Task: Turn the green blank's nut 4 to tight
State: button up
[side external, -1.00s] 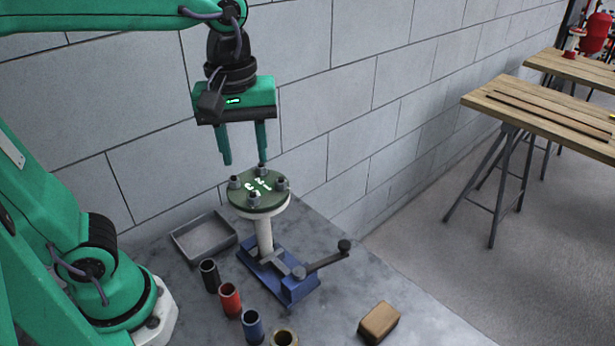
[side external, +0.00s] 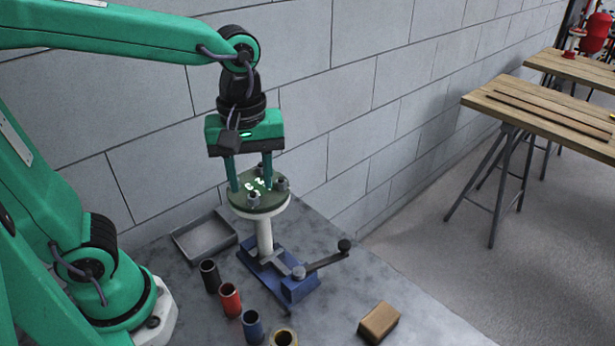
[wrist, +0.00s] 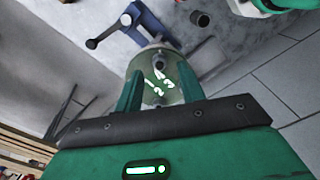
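The green blank (side external: 270,203) is a round disc with white numbers and upright nuts around its rim, on a white post. In the wrist view the green blank (wrist: 146,69) shows numbers 1 to 4, with a dark nut (wrist: 159,58) beyond the 4. My gripper (side external: 250,190) is low over the blank, pointing down, its two fingers apart. The left finger covers the left rim nut. The front nut (side external: 254,199) and right nut (side external: 282,184) show in the side view. I cannot tell whether the fingertips touch any nut.
A blue vise (side external: 297,289) with a dark handle holds the post. A grey tray (side external: 205,236) lies left. Black (side external: 210,274), red (side external: 231,299) and blue (side external: 252,325) sockets stand in front. A brown block (side external: 379,322) lies right. A block wall stands behind.

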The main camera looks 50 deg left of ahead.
aim_at(253, 199)
jog(key=shift+f, duration=1.2)
grip_shut()
